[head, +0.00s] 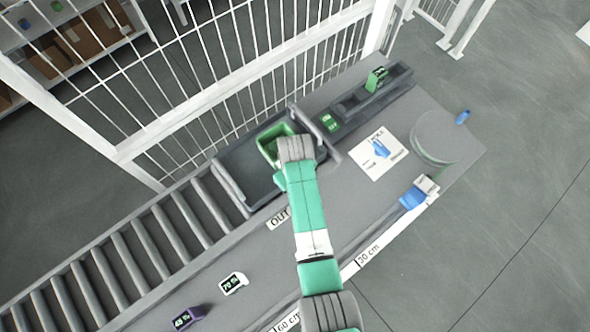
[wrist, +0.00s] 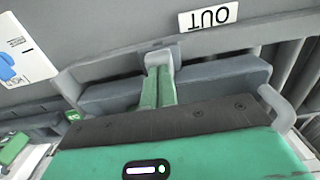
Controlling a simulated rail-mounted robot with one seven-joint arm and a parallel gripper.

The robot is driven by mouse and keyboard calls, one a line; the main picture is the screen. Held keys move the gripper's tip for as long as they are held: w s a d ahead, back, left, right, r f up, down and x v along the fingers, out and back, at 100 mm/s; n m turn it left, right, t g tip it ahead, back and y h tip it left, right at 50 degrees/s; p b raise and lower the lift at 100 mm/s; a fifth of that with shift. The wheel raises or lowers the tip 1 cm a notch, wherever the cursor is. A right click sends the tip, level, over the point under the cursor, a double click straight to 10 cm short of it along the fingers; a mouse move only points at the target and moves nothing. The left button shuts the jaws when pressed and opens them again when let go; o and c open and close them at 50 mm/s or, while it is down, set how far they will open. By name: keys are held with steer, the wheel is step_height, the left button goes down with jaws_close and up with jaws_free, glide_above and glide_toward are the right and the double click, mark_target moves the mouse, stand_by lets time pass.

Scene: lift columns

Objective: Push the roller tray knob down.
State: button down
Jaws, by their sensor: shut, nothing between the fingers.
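The roller tray (head: 240,165) is a dark grey tray at the end of the roller conveyor in the head view. Its grey wall also shows in the wrist view (wrist: 225,73), with a grey bar handle at each end. My gripper (wrist: 160,62) is shut and empty. Its fingers point down at the tray, in front of the middle of that wall in the wrist view; whether they touch it I cannot tell. In the head view my arm covers part of the tray and the fingertips are hidden. I cannot make out a separate knob.
An OUT label (wrist: 208,18) lies on the bench beside the tray. A white card (head: 378,153) with a blue item, a round grey stand (head: 437,137) and a dark trough (head: 372,97) are to the right. A white fence (head: 225,75) runs behind. Two small display blocks lie lower left.

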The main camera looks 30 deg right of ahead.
step_height(320, 180, up, 9)
steer(key=p, duration=0.9)
stand_by(0.4)
